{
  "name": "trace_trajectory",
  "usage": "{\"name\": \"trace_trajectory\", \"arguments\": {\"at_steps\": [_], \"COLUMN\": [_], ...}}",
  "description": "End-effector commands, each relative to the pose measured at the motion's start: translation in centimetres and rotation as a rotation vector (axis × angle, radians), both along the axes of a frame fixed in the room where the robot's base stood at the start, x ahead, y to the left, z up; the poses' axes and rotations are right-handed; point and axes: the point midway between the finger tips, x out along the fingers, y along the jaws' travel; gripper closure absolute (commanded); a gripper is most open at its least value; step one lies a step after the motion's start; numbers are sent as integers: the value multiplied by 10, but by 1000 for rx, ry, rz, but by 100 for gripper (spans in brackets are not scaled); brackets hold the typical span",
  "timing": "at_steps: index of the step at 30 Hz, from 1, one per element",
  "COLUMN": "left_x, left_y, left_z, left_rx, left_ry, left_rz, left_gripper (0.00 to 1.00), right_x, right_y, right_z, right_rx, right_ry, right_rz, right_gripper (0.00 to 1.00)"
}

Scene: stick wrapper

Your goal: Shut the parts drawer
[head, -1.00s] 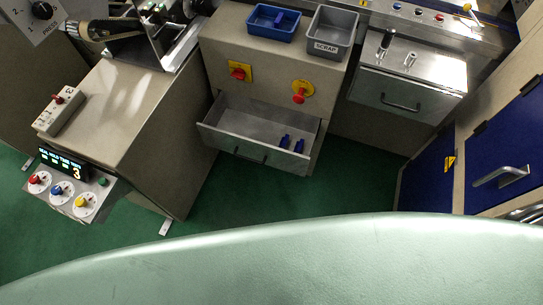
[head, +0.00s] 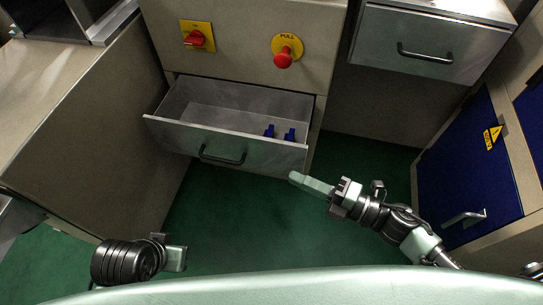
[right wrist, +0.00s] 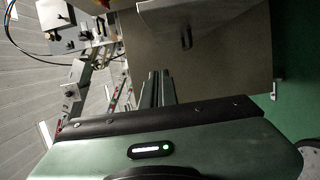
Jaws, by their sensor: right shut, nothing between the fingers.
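The parts drawer (head: 222,147) is pulled out of the beige cabinet below the red switch and red knob in the head view. It is a grey metal box with a dark bar handle (head: 222,158) on its front. Two small blue parts (head: 269,131) lie inside at its right end. My right gripper (head: 296,178) is shut and empty, its tip in front of the drawer's right front corner, with no clear contact. Its fingers (right wrist: 156,88) also show in the right wrist view. My left gripper (head: 176,258) is low at the left, apart from the drawer; its fingers are unclear.
A red rotary switch (head: 196,36) and a red pull knob (head: 285,50) are above the drawer. Another drawer (head: 420,50) at upper right is shut. A blue cabinet door (head: 470,160) stands at right. Green floor (head: 240,220) is clear before the drawer.

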Motion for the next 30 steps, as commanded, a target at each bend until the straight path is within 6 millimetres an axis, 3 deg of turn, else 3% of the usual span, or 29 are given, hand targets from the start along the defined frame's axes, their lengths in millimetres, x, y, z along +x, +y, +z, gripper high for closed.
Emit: {"name": "trace_trajectory", "arguments": {"at_steps": [5, 18, 24, 30], "left_x": [-1, 0, -1, 0], "left_y": [0, 0, 0, 0], "left_z": [3, 2, -5, -6], "left_rx": [1, 0, 0, 0], "left_ry": [-2, -3, -3, -3], "left_rz": [0, 0, 0, 0], "left_gripper": [76, 76, 76, 76], "right_x": [6, 54, 81, 90], "right_y": [14, 90, 77, 74], "right_z": [3, 4, 1, 2], "right_rx": [-2, 0, -2, -1], "right_ry": [-15, -13, -11, -9], "right_rz": [11, 9, 7, 7], "right_gripper": [100, 100, 100, 100]}}
